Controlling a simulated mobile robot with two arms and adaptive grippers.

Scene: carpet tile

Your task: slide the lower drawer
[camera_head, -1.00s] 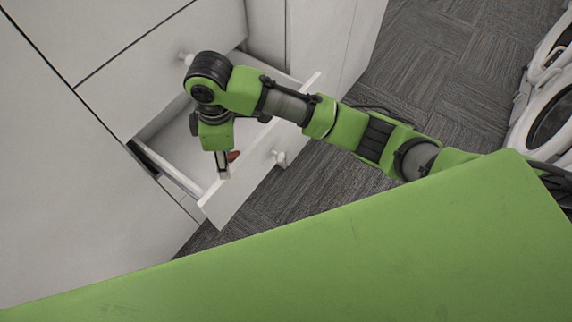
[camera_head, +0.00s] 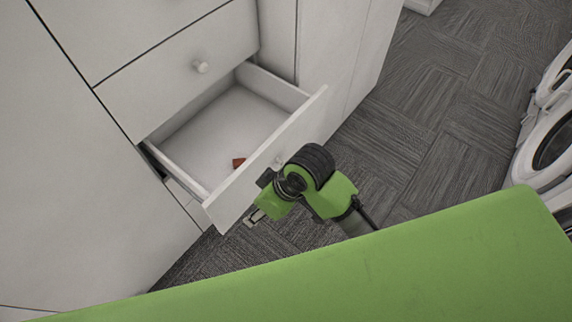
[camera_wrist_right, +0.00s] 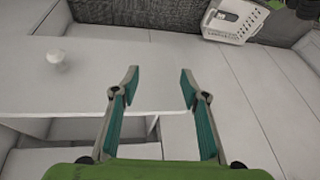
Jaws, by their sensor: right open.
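The lower drawer (camera_head: 212,205) is pulled out of the white cabinet, its inside showing. A small reddish-brown thing (camera_head: 238,162) lies on its floor. The drawer's knob (camera_head: 278,162) shows just above my arm. My right gripper (camera_head: 254,217) is outside the drawer, low by the near end of its front panel; whether it touches the panel cannot be told. In the right wrist view the gripper (camera_wrist_right: 158,88) is open, with nothing between its teal pads. A white knob (camera_wrist_right: 57,60) is left of the fingers there. My left gripper is not in view.
The closed upper drawer (camera_head: 175,75) has a round knob (camera_head: 201,66). White round-doored machines (camera_head: 548,140) stand at the right. Carpet (camera_head: 440,110) between them is clear. A white crate (camera_wrist_right: 235,20) shows in the wrist view.

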